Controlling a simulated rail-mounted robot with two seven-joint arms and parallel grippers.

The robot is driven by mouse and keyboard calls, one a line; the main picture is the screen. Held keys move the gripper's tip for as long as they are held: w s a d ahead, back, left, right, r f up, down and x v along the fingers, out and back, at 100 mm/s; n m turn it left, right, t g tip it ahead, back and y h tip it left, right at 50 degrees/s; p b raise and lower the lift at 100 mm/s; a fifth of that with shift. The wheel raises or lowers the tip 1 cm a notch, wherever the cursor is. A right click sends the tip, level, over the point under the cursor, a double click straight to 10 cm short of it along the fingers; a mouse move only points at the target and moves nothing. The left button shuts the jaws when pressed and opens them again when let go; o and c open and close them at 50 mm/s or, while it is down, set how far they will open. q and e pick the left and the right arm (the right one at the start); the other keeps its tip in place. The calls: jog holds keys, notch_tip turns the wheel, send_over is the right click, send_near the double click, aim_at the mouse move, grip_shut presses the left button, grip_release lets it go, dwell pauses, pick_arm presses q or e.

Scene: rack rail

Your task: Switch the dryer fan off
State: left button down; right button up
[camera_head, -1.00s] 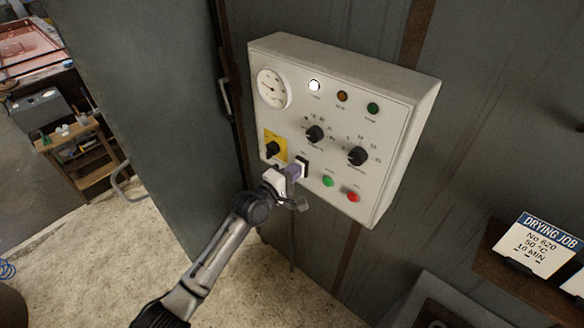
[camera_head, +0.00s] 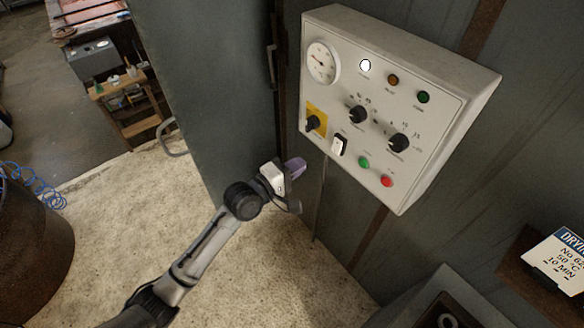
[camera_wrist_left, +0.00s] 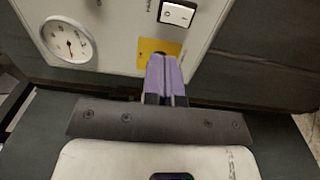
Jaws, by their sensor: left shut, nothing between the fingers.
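The control panel (camera_head: 388,75) is a pale box on the dark metal wall. A rocker switch (camera_head: 339,145) with a white face in a black frame sits low on it, between the yellow-backed black knob and the green button. The switch also shows in the left wrist view (camera_wrist_left: 177,13), with O and I marks; its label is too cut off to read. My left gripper (camera_head: 296,167), with purple fingers, is shut and empty, below and left of the switch, apart from the panel. The fingers also show in the left wrist view (camera_wrist_left: 164,78). My right gripper is not in view.
The panel also carries a gauge (camera_head: 322,62), a lit white lamp (camera_head: 365,65), a yellow-backed knob (camera_head: 313,122), two black dials, a green button (camera_head: 363,162) and a red button (camera_head: 387,181). A drying job card (camera_head: 556,262) stands at the lower right.

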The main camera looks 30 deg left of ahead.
pick_arm(q)
jog(key=shift+v, duration=0.8)
jog(key=shift+r, duration=0.1)
jog(key=s+d+f+m+g+y, duration=0.15)
jog(key=s+f+m+g, duration=0.35)
jog(key=s, duration=0.7)
jog(key=s+f+m+g+y, duration=0.4)
jog(key=s+f, duration=0.3)
jog(key=s, duration=0.4)
jog(key=s+f+m+g+y, duration=0.1)
jog(key=s+f+m+g, duration=0.45)
jog(key=s, duration=0.65)
notch_tip(320, 180, up, 14)
jog(key=m+t+p, duration=0.1)
jog(key=p, duration=1.4)
jog(key=shift+d, duration=0.2)
